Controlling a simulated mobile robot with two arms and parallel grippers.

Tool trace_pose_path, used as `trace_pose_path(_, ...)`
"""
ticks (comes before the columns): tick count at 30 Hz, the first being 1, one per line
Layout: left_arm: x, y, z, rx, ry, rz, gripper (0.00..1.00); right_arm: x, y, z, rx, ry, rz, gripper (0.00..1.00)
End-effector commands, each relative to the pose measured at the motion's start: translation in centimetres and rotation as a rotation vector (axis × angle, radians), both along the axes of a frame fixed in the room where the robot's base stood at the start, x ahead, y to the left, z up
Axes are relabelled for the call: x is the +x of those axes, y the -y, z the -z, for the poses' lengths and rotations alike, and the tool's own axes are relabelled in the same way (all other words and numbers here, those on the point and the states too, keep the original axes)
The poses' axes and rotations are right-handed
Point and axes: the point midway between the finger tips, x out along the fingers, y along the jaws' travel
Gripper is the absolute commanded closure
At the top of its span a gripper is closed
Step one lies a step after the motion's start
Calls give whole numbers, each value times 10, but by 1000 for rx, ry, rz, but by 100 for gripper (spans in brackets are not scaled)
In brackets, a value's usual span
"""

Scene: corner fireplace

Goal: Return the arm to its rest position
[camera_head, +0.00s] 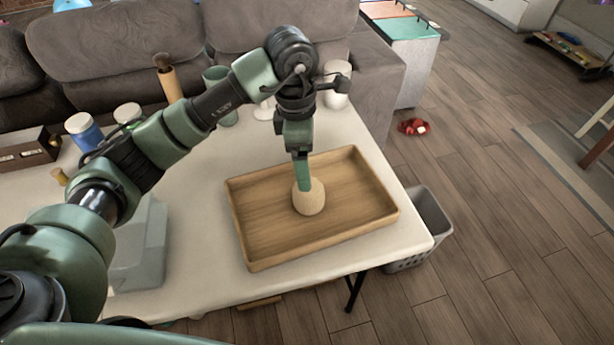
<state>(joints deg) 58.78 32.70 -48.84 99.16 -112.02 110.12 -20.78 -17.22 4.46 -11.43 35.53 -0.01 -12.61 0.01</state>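My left arm comes in from the left and reaches over the white table. My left gripper (304,186) points down over the wooden tray (262,240), at a rounded pale wooden object (309,202) that sits in the tray. Its green finger overlaps the top of this object in the picture. The fingers line up in this view, so I cannot tell whether they are open or shut, or whether they touch the object. My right gripper is not in view.
Blue (83,131) and green (129,116) jars, a wooden-handled brush (166,78) and a white cup (337,92) stand along the table's back. A grey box (140,250) is at front left. A grey basket (430,215) is right of the table. Floor at right is mostly clear.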

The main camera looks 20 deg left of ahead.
Motion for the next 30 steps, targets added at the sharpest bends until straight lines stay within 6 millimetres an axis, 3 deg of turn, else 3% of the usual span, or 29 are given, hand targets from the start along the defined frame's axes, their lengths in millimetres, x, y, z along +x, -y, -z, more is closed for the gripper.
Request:
trace_pose_path(6, 0, -1, -16, 0, 0, 1, 13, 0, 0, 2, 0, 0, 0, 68)
trace_pose_path(20, -1, -1, -17, 1, -1, 0, 13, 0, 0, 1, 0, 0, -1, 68)
trace_pose_path(23, 0, -1, -25, 0, 0, 0, 13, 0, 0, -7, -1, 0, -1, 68)
trace_pose_path(30, 0, -1, -69, 0, 0, 1, 13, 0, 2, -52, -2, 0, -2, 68)
